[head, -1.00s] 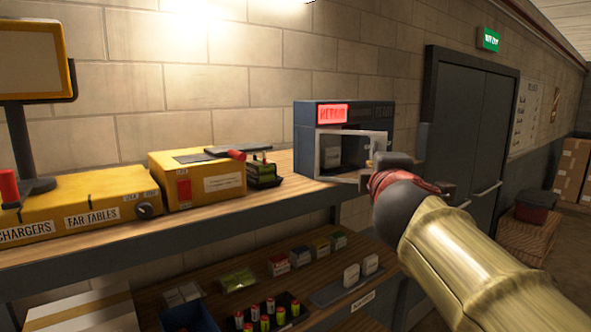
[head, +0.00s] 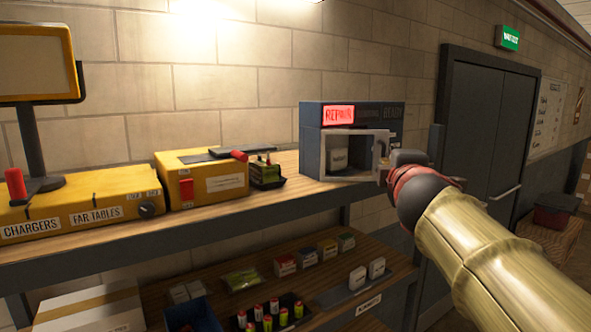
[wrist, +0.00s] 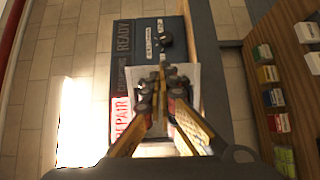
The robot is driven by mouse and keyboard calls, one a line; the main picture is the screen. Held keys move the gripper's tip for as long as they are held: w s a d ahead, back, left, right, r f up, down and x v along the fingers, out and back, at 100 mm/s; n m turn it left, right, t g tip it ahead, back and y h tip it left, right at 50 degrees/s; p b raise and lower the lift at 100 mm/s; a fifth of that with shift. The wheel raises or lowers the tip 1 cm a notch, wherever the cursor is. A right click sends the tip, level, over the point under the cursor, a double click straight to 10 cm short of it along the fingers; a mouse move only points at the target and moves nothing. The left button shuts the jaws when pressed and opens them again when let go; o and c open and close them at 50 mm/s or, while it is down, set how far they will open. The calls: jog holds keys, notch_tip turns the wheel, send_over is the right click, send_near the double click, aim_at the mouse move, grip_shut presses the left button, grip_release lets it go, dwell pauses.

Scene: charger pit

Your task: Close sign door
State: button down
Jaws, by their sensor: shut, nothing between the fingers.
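The sign box (head: 312,150) is a dark box at the right end of the shelf, with a lit red REPAIR panel (head: 339,115) on top. The pale door (head: 381,143) stands swung out at the right side of the opening. My gripper (head: 386,174) is at the door's outer edge; whether it touches is unclear. In the wrist view my gripper (wrist: 162,78) has its fingers together, over a pale panel. The sign lettering (wrist: 123,105) runs along their left.
The yellow charger unit (head: 100,215) and a yellow box (head: 200,183) stand left of the sign box, with a small battery holder (head: 266,176) between. A lower shelf (head: 240,295) holds batteries and small boxes. A grey double door (head: 485,130) is at right.

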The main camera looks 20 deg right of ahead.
jog(key=shift+d+p+x, duration=0.25)
jog(key=shift+p+x, duration=0.35)
jog(key=shift+x, duration=0.9)
jog(key=shift+w+d, duration=0.15)
jog(key=shift+d, duration=0.05)
jog(key=shift+w+d+n+t+y+p, duration=0.3)
jog(key=shift+w+n+y+p, duration=0.15)
jog(key=shift+p, duration=0.2)
jog(key=shift+w+d+r+n+y+p, duration=0.1)
jog(key=shift+w+d+n+y+p, duration=0.15)
jog(key=shift+w+y+p, duration=0.15)
jog(key=shift+t+y, duration=0.25)
jog(key=shift+t, duration=0.05)
jog(key=shift+w+d+p, duration=0.1)
jog(key=shift+w+p, duration=0.25)
jog(key=shift+w, duration=0.1)
jog(key=shift+w+d+p, duration=0.15)
jog(key=shift+w+p, duration=0.25)
jog(key=shift+w, duration=0.05)
jog(key=shift+w+d, duration=0.1)
jog(key=shift+w, duration=0.1)
